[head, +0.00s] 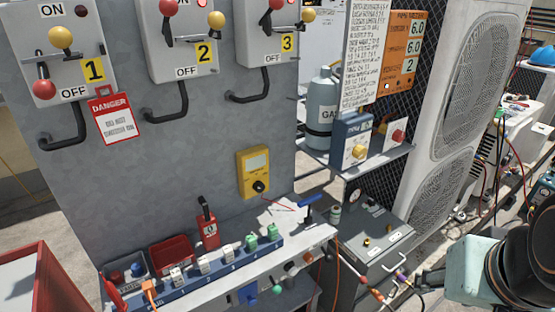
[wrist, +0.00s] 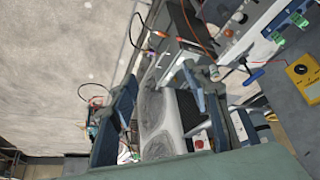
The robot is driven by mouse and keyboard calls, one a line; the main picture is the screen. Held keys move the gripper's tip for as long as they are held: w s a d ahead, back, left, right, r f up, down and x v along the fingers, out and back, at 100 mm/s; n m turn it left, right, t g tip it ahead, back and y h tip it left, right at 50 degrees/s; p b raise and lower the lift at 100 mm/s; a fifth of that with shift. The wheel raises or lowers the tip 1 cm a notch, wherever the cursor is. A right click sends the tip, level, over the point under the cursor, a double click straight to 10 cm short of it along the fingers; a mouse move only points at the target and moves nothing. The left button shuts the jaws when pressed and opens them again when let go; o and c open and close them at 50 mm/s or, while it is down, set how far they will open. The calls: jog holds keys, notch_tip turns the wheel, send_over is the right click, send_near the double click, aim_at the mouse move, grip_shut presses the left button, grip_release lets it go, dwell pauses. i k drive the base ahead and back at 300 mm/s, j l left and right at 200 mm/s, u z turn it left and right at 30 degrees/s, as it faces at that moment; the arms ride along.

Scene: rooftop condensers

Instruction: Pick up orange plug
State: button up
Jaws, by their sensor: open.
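The orange plug (head: 150,290) stands at the left end of the blue socket strip (head: 215,264) on the workbench in the head view, beside the white and green plugs. An orange cord seems to run down from it. I cannot make it out in the wrist view. My gripper (head: 424,280) is at the lower right of the head view, far to the right of the plug and clear of the bench. In the wrist view, my gripper (wrist: 160,78) has its two blue fingers spread apart with nothing held between them.
A red bin (head: 172,252), red lockout tag (head: 208,230) and yellow meter (head: 253,172) stand behind. A blue-handled valve (head: 308,206) and grey case (head: 375,240) lie between gripper and strip.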

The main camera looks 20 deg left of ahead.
aim_at(147, 286)
jog(key=u, duration=2.2)
